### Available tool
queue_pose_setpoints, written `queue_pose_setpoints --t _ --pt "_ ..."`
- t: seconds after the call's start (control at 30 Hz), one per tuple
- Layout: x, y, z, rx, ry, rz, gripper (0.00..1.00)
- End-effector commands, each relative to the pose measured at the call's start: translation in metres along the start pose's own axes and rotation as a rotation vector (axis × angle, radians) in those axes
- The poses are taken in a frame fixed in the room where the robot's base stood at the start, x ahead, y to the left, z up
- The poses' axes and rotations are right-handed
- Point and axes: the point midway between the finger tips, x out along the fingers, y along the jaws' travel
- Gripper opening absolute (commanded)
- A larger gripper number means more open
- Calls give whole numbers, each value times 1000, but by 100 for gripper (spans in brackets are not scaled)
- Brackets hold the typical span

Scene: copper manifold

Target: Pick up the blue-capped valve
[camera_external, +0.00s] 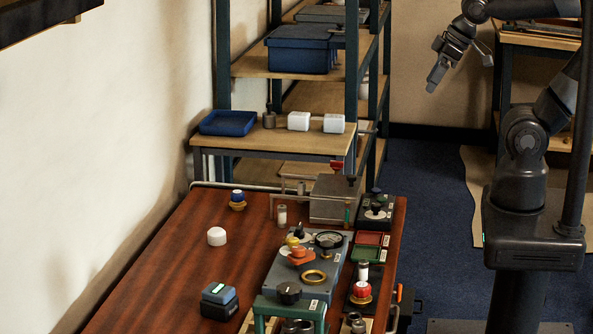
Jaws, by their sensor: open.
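The blue-capped valve (237,198) stands upright on the left far part of the brown wooden table. It has a small blue cap with a pale band and a brass-coloured base. Nothing touches it. My gripper (433,84) is raised at the upper right, well to the right of the table and far from the valve. It is open, with nothing seen between its fingers. The fingers are small in this view.
A white cap (217,236) and a blue-black box (219,301) stand on the table's left side. A grey panel (285,275) with knobs, a gauge and a brass ring fills the middle. A red-topped valve (361,291) stands right. Shelving (225,50) rises behind the table.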

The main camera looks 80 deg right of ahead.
Motion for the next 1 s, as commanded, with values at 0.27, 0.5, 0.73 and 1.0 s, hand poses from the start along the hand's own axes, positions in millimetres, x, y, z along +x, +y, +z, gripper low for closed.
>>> queue_pose_setpoints --t 0.27,0.5,0.73,1.0 --pt "0 0 0 2 0 1 61" --pt "24 2 -28 106 -8 44 61" --pt "78 6 -74 308 -5 88 61" --pt "156 11 -116 557 -2 76 61"
